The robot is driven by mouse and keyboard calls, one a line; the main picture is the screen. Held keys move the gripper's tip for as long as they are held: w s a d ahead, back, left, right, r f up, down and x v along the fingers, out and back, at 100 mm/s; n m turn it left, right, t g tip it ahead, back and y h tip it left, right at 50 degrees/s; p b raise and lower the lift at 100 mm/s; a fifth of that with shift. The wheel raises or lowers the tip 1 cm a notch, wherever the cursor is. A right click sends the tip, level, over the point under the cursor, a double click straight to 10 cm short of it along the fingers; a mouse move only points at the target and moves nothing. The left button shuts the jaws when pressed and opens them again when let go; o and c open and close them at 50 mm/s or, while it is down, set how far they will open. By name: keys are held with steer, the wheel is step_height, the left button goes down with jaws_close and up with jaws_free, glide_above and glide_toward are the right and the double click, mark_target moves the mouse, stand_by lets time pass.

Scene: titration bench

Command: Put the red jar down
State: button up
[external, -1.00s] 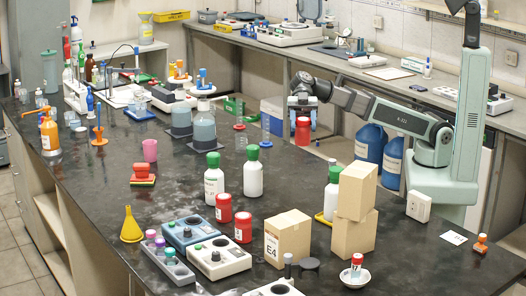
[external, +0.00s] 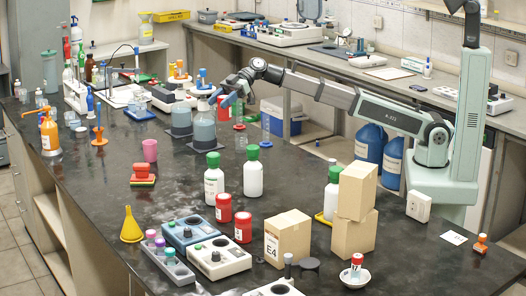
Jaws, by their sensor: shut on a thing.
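The red jar (external: 224,111) is held up in the air at the far side of the black bench, close to the right of a glass bottle with liquid (external: 203,128). Whether it touches that bottle I cannot tell. My gripper (external: 226,100) has blue fingers and is shut on the jar, which hangs below it. The jar is partly hidden by the fingers. Two other red jars (external: 223,207) (external: 243,227) stand on the near middle of the bench.
A second liquid bottle (external: 181,119) stands beside the first. Clear tubes with red and blue tops (external: 265,128) are to the right. Green-capped white bottles (external: 254,178), a pink cup (external: 150,151) and cardboard boxes (external: 289,240) stand nearer.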

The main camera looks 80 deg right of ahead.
steer(key=w+d+m+t+h, duration=0.2)
steer(key=w+d, duration=0.6)
steer(key=d, duration=0.3)
steer(key=shift+a+f, duration=0.15)
steer(key=shift+f, duration=5.15)
steer(key=shift+a+f, duration=0.15)
steer(key=shift+f, duration=5.1)
steer(key=shift+f, duration=0.15)
steer(key=o, duration=1)
steer(key=shift+d+r, duration=0.1)
steer(key=shift+r, duration=0.1)
steer(key=v, duration=1.1)
steer(key=shift+s+d, duration=0.25)
steer(key=shift+s, duration=0.1)
